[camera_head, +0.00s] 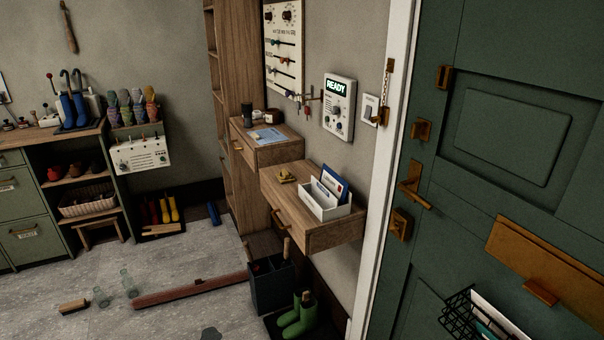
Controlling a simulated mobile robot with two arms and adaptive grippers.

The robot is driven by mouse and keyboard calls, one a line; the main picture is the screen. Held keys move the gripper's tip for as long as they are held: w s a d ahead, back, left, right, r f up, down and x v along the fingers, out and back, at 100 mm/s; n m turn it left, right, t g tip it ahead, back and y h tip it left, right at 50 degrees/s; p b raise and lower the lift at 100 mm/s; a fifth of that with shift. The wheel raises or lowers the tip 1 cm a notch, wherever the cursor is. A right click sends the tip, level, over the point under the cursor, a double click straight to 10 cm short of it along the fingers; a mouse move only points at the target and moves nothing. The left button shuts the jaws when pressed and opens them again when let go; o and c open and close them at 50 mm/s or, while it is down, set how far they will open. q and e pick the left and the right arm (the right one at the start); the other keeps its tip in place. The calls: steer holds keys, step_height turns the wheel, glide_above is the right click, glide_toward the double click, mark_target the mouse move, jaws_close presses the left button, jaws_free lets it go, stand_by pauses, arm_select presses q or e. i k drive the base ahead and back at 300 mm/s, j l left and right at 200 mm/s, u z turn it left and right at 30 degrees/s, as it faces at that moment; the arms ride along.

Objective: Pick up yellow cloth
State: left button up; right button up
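A small crumpled yellow item (287,177), which looks like the yellow cloth, lies on top of the lower wall-mounted drawer shelf (318,232). It is left of a white letter holder (325,208) and apart from it. It is small in this view, so I cannot make out its folds. Neither of my grippers is in view.
The upper drawer shelf (275,155) holds a dark cup and a blue paper. Below stand a dark bin (270,288) and green boots (298,315). A reddish bar (190,291), glass bottles (129,283) and a brush (72,307) lie or stand on the floor. A green door (500,60) is right.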

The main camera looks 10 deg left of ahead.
mark_target(284, 176)
steer(key=i+j+z, duration=0.2)
steer(key=j+z, duration=0.2)
steer(key=i+j+z, duration=0.15)
steer(key=j+z, duration=0.25)
steer(key=l, duration=0.1)
